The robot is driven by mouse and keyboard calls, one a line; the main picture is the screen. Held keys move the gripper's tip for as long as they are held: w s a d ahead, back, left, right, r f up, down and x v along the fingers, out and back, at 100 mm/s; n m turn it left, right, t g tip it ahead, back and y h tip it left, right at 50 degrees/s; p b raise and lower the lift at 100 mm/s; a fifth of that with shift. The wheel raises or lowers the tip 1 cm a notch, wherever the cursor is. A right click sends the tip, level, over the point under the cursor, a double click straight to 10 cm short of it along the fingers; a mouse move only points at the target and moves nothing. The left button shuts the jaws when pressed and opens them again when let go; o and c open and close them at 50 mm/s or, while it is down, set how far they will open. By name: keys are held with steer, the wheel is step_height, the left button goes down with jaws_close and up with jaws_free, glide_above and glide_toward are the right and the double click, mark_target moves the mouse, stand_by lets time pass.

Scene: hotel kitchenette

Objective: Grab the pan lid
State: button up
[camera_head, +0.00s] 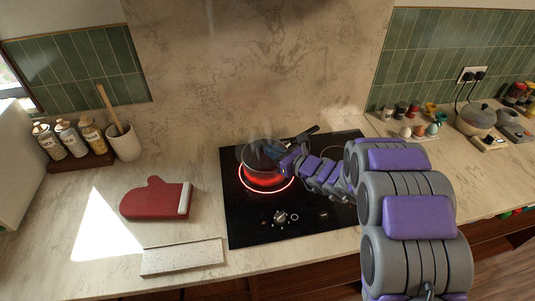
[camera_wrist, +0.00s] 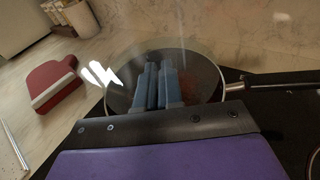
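A dark pan (camera_head: 262,177) with a light rim sits on the glowing red burner, and it also shows in the wrist view (camera_wrist: 205,88). Its handle (camera_wrist: 285,86) points right. The clear glass pan lid (camera_head: 246,153) shows faintly over the pan. In the wrist view it is a wide see-through disc with white reflections, larger than the pan rim, so it looks raised above it. My gripper (camera_head: 274,153) reaches in from the right. Its blue fingers (camera_wrist: 157,85) are close together at the lid's middle and appear shut on it.
The black cooktop (camera_head: 240,220) lies around the pan. A red oven mitt (camera_head: 152,199) and a speckled board (camera_head: 182,257) lie to the left. Bottles (camera_head: 70,139) and a utensil crock (camera_head: 124,144) stand back left. Eggs (camera_head: 418,131) and jars stand at the right.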

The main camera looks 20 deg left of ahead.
steer(key=o, duration=0.6)
steer(key=shift+a+f, duration=0.15)
steer(key=shift+a, duration=0.4)
steer(key=shift+o, duration=0.9)
steer(key=shift+d, duration=0.25)
steer(key=shift+d, duration=0.1)
